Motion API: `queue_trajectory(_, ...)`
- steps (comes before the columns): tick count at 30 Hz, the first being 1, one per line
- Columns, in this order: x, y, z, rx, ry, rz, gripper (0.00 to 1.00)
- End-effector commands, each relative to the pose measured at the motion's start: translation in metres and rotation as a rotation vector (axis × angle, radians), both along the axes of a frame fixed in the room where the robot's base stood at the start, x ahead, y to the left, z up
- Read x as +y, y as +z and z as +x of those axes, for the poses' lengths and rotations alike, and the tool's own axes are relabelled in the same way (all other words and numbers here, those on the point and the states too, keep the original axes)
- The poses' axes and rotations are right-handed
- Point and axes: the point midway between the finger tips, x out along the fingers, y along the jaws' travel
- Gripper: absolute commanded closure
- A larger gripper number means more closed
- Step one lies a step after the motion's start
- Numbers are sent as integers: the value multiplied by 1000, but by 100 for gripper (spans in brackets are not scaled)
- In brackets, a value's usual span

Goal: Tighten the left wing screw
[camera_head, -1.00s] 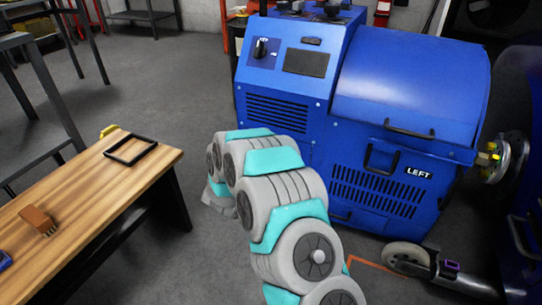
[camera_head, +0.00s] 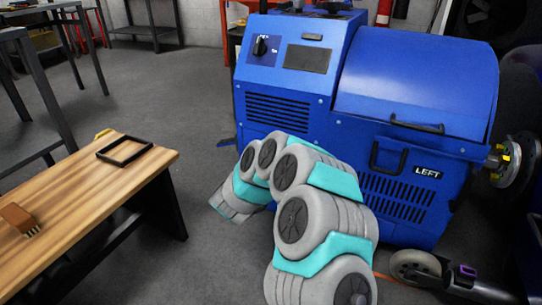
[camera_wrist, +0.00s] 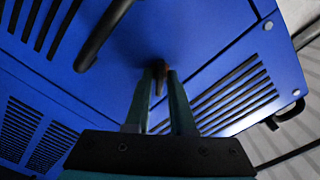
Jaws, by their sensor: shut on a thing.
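My gripper (camera_wrist: 161,76) shows in the wrist view with its two dark fingers close together. They are shut on a small dark brown piece, the left wing screw (camera_wrist: 158,82), at the blue housing; its wings are mostly hidden between the fingers. The blue dynamometer (camera_head: 410,90) marked LEFT fills the right half of the head view, and its panel with vent slots (camera_wrist: 215,40) surrounds the gripper in the wrist view. In the head view my arm bends down in front of the machine, and its own links hide the gripper and the screw.
A wooden bench (camera_head: 80,200) stands at the left with a black frame (camera_head: 125,151) and a brush (camera_head: 20,219) on it. A caster wheel (camera_head: 415,265) and a yellow-studded hub (camera_head: 507,160) are at the right. Grey floor is clear between bench and machine.

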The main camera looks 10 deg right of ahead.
Motion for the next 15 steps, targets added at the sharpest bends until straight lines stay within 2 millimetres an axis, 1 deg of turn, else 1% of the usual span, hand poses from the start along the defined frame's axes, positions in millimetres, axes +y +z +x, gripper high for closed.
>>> queue_trajectory(6, 0, 0, 0, -120, -1, 168, 100)
queue_trajectory(15, 0, 0, -1, -272, -3, 375, 100)
